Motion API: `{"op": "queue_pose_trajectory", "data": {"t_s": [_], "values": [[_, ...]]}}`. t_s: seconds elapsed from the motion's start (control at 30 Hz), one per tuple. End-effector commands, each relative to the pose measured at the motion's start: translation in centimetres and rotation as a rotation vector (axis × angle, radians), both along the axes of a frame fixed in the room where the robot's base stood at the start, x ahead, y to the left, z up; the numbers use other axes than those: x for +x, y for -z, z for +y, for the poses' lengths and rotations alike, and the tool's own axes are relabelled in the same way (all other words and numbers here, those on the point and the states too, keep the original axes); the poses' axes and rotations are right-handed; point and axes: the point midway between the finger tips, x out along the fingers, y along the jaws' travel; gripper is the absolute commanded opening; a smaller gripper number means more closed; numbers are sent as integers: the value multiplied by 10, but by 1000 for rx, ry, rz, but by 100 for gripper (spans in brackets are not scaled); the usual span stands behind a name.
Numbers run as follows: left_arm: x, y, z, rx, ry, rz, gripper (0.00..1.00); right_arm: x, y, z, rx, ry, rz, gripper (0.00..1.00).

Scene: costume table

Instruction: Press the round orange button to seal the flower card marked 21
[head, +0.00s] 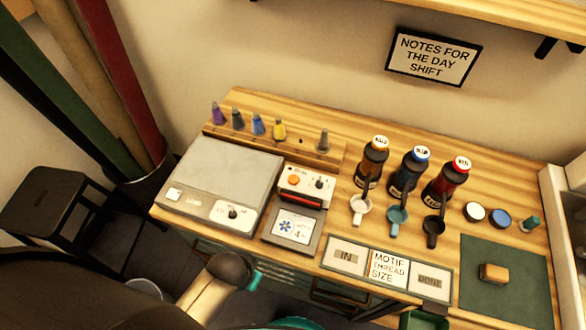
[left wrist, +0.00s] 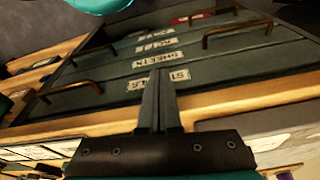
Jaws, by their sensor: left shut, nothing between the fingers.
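The round orange button (head: 293,180) is on the top left of a small white sealing unit (head: 307,184) with a dark knob beside it. A white card with a blue flower (head: 293,226) lies on the dark plate in front of the unit; its number is too small to read surely. My left gripper (left wrist: 158,88) is shut and empty in the left wrist view, its fingers seen against the table's front edge and drawers. In the head view my left arm is low, in front of the table, and its fingers are hidden. My right gripper is not in view.
A grey box machine (head: 218,178) stands left of the unit. Three labelled bottles (head: 407,174) and cups are to the right. Cone-shaped spools (head: 257,126) stand on a wooden rack behind. IN and DONE panels (head: 346,254) lie along the front edge.

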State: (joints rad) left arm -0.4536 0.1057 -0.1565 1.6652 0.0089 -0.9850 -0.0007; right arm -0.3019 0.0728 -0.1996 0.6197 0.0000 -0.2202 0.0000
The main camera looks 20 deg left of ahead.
Motion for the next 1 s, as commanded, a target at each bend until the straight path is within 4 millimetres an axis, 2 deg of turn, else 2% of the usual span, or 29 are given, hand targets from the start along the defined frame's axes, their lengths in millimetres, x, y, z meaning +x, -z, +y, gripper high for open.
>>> {"op": "queue_pose_trajectory", "data": {"t_s": [0.03,0.27,0.4,0.43,0.5,0.7,0.87,1.0], "values": [[7,-28,-1,-5,0,-13,0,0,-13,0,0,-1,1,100],[33,-129,-11,-48,17,-63,0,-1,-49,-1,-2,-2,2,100],[57,-193,-30,-136,75,-111,0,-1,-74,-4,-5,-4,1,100],[63,-204,-36,-165,96,-121,0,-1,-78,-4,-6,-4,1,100],[78,-215,-50,-233,136,-138,0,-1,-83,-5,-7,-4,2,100],[122,-221,-70,-403,182,-172,0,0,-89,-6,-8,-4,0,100],[162,-218,-65,-509,140,-200,0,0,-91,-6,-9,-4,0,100],[193,-218,-49,-567,73,-230,0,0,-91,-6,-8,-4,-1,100]]}}
